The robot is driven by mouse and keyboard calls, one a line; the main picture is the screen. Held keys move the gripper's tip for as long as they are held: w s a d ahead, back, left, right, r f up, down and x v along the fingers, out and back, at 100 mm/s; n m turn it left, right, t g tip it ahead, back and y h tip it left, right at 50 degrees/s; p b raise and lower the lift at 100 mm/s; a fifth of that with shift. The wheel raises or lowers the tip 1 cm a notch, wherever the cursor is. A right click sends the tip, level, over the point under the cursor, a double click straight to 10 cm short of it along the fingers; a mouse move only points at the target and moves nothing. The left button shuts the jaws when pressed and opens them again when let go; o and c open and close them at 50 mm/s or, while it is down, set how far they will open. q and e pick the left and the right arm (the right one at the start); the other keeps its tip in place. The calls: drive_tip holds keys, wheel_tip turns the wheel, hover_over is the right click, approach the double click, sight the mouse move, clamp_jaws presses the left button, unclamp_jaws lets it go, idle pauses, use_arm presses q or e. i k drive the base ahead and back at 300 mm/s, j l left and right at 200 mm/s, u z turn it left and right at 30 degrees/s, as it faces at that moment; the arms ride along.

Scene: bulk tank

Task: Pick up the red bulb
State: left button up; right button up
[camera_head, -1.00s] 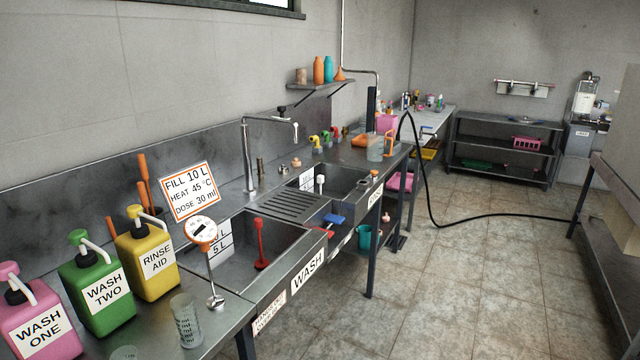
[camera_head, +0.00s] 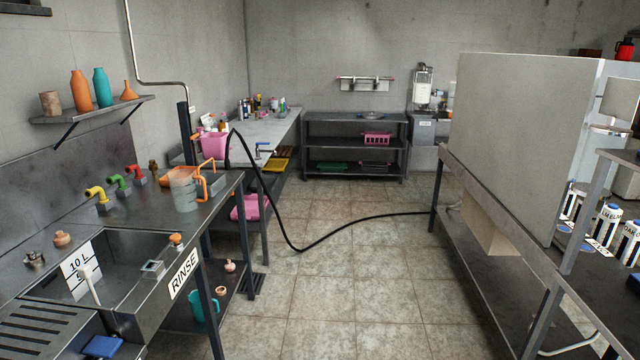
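I cannot pick out a clearly red bulb. A small pinkish bulb-shaped item (camera_head: 230,266) sits on the low shelf under the rinse sink. A similar tan-pink bulb-shaped item (camera_head: 62,239) sits on the ledge behind the sink. A small orange-topped item (camera_head: 176,240) is at the sink's right rim. These are too small to identify surely. Neither of my grippers is in view.
The rinse sink (camera_head: 120,265) and counter run along the left. A black hose (camera_head: 298,249) crosses the tiled floor (camera_head: 350,290). A long bench (camera_head: 500,240) with a large pale panel (camera_head: 520,140) stands right. The floor between is mostly open.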

sight(229, 267)
drive_tip(key=i+l, duration=0.1)
drive_tip(key=i, duration=2.2)
drive_tip(key=j+u, duration=0.05)
drive_tip(key=j, duration=0.05)
